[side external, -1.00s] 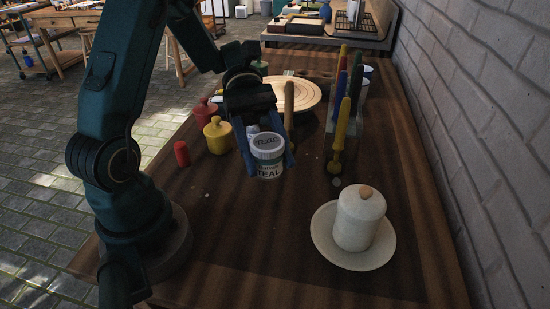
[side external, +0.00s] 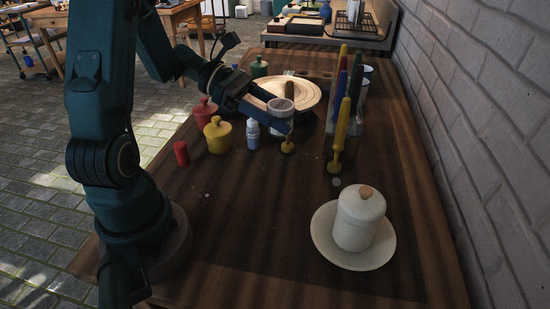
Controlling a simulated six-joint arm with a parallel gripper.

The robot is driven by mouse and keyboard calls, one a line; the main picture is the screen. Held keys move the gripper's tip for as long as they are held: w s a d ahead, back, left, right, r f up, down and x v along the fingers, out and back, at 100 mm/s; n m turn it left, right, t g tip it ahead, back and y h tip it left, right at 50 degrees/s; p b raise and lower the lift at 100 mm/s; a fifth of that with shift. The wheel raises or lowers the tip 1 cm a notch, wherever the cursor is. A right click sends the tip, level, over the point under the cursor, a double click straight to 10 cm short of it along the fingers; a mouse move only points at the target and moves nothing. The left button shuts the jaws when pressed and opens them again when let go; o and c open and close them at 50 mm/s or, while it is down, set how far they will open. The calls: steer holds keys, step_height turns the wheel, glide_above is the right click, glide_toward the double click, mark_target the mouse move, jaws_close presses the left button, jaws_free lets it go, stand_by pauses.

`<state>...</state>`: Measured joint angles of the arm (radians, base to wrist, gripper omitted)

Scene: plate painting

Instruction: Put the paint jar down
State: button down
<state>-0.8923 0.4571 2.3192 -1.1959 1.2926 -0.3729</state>
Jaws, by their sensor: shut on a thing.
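A white paint jar (side external: 281,127) with a greyish top is in the middle of the side view, left of the brush rack. My gripper (side external: 277,117) reaches to it from the left, its blue fingers at the jar's sides, and is shut on it. The jar looks roughly upright; its teal label cannot be read. I cannot tell whether its base touches the wooden table (side external: 290,220). A round pale plate (side external: 305,86) lies behind it.
Close left stand a small white-blue bottle (side external: 252,136), a yellow pot (side external: 217,138), red pot (side external: 204,110) and red cylinder (side external: 181,153). Upright brushes (side external: 341,122) stand at right. A white lidded jar (side external: 358,222) sits on a saucer (side external: 324,242). The table's front middle is clear.

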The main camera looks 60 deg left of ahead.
glide_above(277, 178)
step_height(277, 178, down, 7)
steer(key=shift+s+d+f, duration=0.1)
steer(key=shift+f, duration=2.4)
steer(key=shift+f, duration=0.1)
steer(key=shift+c, duration=1.2)
jaws_free()
